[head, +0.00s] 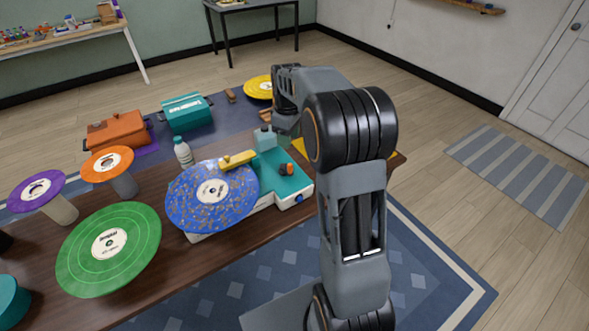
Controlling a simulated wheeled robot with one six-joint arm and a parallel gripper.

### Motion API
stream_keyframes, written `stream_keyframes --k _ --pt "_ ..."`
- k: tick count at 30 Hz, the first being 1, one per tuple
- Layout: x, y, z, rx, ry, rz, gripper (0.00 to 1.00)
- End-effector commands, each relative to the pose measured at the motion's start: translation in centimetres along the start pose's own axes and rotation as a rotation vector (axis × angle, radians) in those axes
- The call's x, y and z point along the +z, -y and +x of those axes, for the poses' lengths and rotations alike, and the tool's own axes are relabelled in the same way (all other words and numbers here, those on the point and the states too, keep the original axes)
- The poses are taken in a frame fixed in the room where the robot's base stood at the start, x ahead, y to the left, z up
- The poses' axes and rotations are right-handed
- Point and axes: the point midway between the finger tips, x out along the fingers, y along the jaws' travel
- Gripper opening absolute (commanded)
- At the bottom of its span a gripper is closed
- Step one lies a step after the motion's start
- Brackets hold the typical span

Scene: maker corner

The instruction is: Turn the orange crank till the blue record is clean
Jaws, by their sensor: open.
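The blue record (190,205) lies on the teal and white cleaning machine (293,186), near the front edge of the wooden table. Brownish and pale specks are scattered over its blue surface. A yellow arm (238,159) on the machine reaches over the record's far edge. The orange crank (286,169), with a dark part beside it, sits on the machine's teal top, right of the record. My arm stands just right of the machine, and its wrist bends over behind the crank. My gripper's fingers cannot be made out, and nothing is seen touching the crank.
Green (108,249), orange (107,164) and purple (37,191) records are on the left. An orange box (117,130) and a teal box (186,111) stand farther back.

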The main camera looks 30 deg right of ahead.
Motion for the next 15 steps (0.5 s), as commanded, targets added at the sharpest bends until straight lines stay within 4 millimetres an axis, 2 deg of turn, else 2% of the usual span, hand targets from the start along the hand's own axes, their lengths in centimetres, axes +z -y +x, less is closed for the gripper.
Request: stream_keyframes --k 3,6,9,15 --pt "-0.17 -0.32 -0.35 0.008 -0.005 -0.345 0.45" --pt "-0.17 -0.5 -0.6 0.014 -0.006 -0.61 0.45" --pt "-0.06 -0.65 -0.7 0.016 -0.004 -0.829 0.45" --pt "0.3 -0.91 -0.7 0.015 -0.002 -1.108 0.45"
